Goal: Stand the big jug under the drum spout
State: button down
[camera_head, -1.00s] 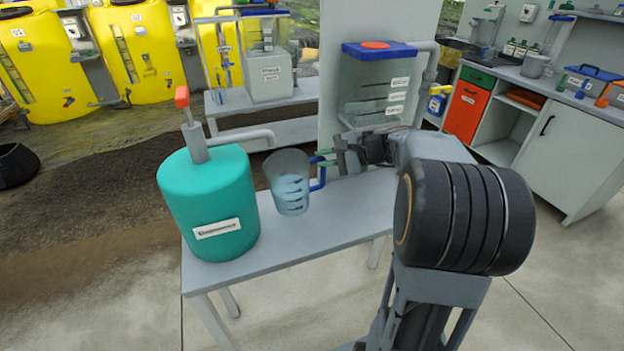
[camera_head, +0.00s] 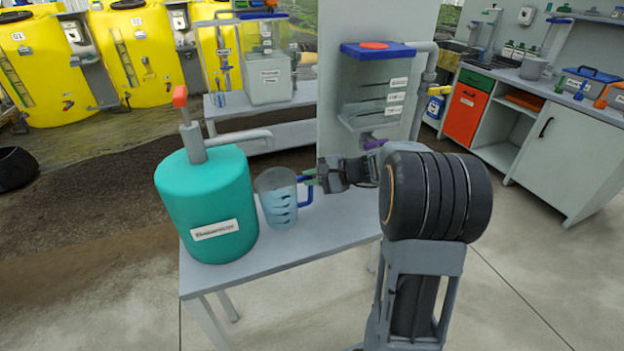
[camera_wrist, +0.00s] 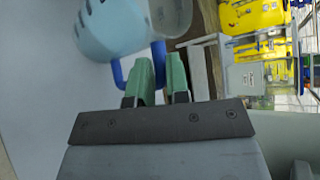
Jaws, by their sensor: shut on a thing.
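The big jug (camera_head: 277,201) is translucent pale blue with dark marks and a blue handle (camera_head: 304,190). It looks upright beside the teal drum (camera_head: 207,212), to the right of it and below the outlet end of the spout (camera_head: 240,138). I cannot tell whether its base touches the table. My gripper (camera_head: 312,181) is shut on the jug's handle from the right. The wrist view shows the green fingers (camera_wrist: 157,75) at the blue handle and the jug (camera_wrist: 112,25) at the top. The drum has a red-topped pump.
The grey table (camera_head: 300,240) has bare room in front and to the right of the jug. Yellow tanks (camera_head: 130,50) are at the back left.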

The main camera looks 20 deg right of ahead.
jog(key=c, duration=1.5)
grip_release()
jog(key=shift+a+f, duration=0.1)
jog(key=shift+f, duration=0.25)
jog(key=shift+c, duration=0.2)
jog(key=o, duration=0.4)
jog(key=shift+o, duration=0.2)
jog(key=shift+r, duration=0.1)
jog(key=v, duration=1.1)
jog(key=s+a+f+n+g+h, duration=0.2)
jog(key=s+a+n+h, duration=0.3)
jog(key=s, duration=0.3)
jog(key=s+a+f+n+g+h, duration=0.3)
jog(key=s+a+f+n+h, duration=0.1)
jog(key=s+a+n, duration=0.3)
jog(key=shift+s+a+f+n+g+h+p, duration=0.35)
jog(key=shift+a+n+h, duration=0.2)
jog(key=shift+n, duration=0.25)
jog(key=shift+d+r, duration=0.1)
jog(key=shift+r, duration=0.15)
